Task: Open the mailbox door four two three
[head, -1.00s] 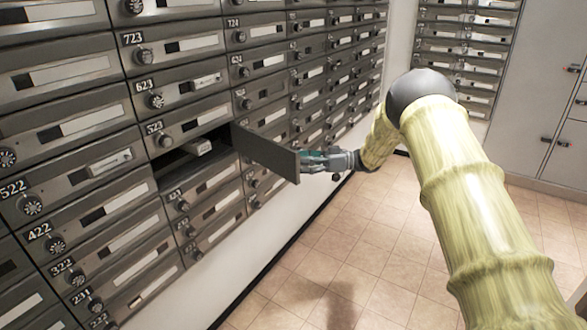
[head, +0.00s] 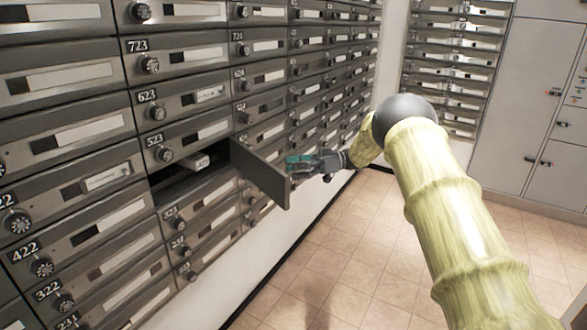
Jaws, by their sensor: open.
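The mailbox door (head: 262,180) directly below box 523 stands swung out to the right, sticking out from the wall. Its own number is not readable on the door. The compartment (head: 185,185) behind it is open and dark, with a small white item (head: 203,163) inside near the top. My gripper (head: 292,164) is open, just right of the door, by the side facing away from the compartment. I cannot tell whether its fingers touch the door. Part of the fingers is small and hard to make out.
Rows of shut grey mailboxes with dials cover the left wall, such as box 623 (head: 185,98). More mailboxes (head: 455,65) and grey lockers (head: 555,100) stand at the back. The tiled floor (head: 350,245) at right is clear.

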